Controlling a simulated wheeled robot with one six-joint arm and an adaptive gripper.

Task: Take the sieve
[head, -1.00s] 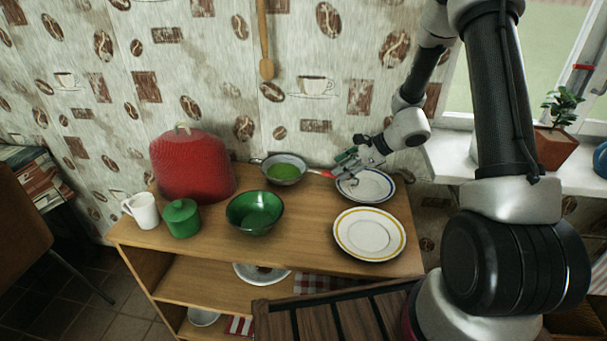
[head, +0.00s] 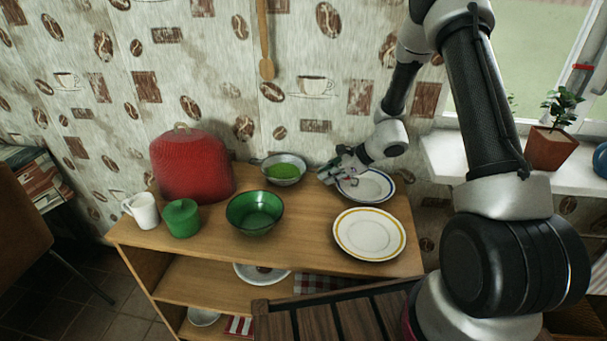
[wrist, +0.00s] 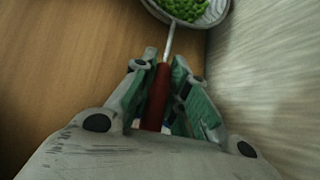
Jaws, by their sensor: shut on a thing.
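The sieve (head: 285,170) is a round metal bowl with green contents, at the back of the wooden shelf top near the wall. It also shows at the top of the wrist view (wrist: 208,14), with a thin metal shaft and a red handle (wrist: 157,98). My gripper (head: 334,173) is at the handle, to the right of the bowl. In the wrist view my gripper (wrist: 160,95) is shut on the red handle, one finger on each side. In the head view the gripper hides most of the handle.
A blue-rimmed plate (head: 376,190) lies under and beside my gripper. A yellow-rimmed plate (head: 369,234), a green bowl (head: 254,213), a green pot (head: 181,218), a white mug (head: 143,210) and a red cover (head: 193,165) stand around. The patterned wall (head: 222,60) is close behind.

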